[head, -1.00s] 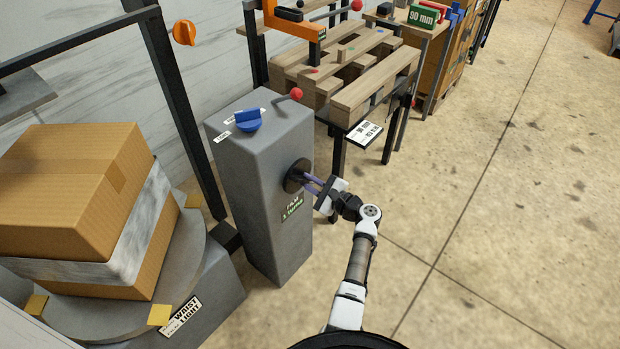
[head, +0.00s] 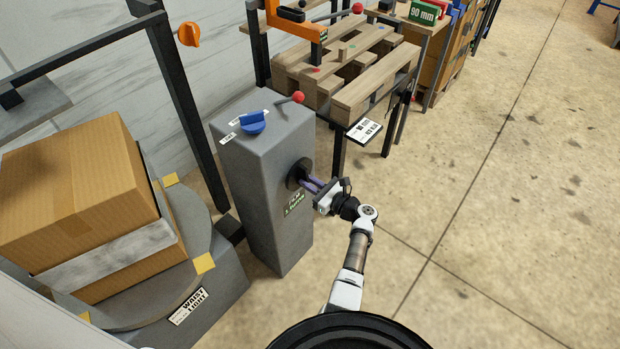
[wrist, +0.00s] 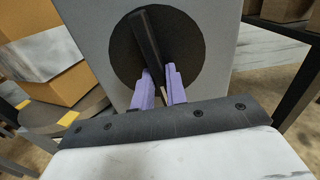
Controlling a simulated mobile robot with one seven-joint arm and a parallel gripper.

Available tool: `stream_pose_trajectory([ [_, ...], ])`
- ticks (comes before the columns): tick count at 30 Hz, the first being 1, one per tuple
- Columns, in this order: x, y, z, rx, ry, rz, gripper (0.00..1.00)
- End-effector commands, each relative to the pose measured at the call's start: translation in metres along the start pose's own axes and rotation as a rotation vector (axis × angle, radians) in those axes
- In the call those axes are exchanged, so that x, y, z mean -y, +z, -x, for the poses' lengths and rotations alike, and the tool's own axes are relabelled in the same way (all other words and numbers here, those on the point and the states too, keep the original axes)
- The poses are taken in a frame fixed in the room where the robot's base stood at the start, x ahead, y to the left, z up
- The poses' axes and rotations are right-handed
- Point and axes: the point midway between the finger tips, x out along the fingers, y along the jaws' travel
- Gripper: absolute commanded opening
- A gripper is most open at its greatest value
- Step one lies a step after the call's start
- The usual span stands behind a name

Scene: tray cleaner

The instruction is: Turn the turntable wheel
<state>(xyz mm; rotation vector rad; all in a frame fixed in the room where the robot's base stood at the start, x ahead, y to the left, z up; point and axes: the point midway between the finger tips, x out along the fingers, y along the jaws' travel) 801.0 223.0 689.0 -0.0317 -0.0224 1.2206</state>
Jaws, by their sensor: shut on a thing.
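The turntable wheel is a black disc (head: 295,170) on the right face of a grey pillar (head: 268,220). In the wrist view the disc (wrist: 185,50) fills the upper middle, with a dark bar handle (wrist: 146,35) tilted across it. My gripper (head: 308,182) reaches it from the right. Its purple fingers (wrist: 158,75) are shut on the bar's lower end; the grasped part is partly hidden between them. The round grey turntable (head: 190,215) at left carries a cardboard box (head: 70,190) with a pale film band (head: 105,260) around it, and yellow tabs on its rim.
The pillar top has a blue knob (head: 253,122) and a red-balled lever (head: 297,97). A pallet table (head: 350,80) stands behind the pillar. The floor (head: 500,220) at right is clear.

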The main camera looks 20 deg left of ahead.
Motion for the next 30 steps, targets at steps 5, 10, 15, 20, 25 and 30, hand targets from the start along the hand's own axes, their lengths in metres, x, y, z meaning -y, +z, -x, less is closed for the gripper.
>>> stream_pose_trajectory([
  [5, -0.0064, -0.0017, 0.0004, -0.006, 0.008, -0.145, 0.00],
  [10, -0.0081, -0.0014, 0.0001, -0.006, 0.009, -0.278, 0.00],
  [15, -0.0099, -0.0016, 0.0000, -0.006, 0.009, -0.413, 0.00],
  [20, -0.0115, -0.0016, -0.0002, -0.007, 0.010, -0.544, 0.00],
  [25, -0.0126, -0.0013, -0.0001, -0.008, 0.009, -0.682, 0.00],
  [30, -0.0134, -0.0002, -0.0002, -0.008, 0.009, -0.820, 0.00],
])
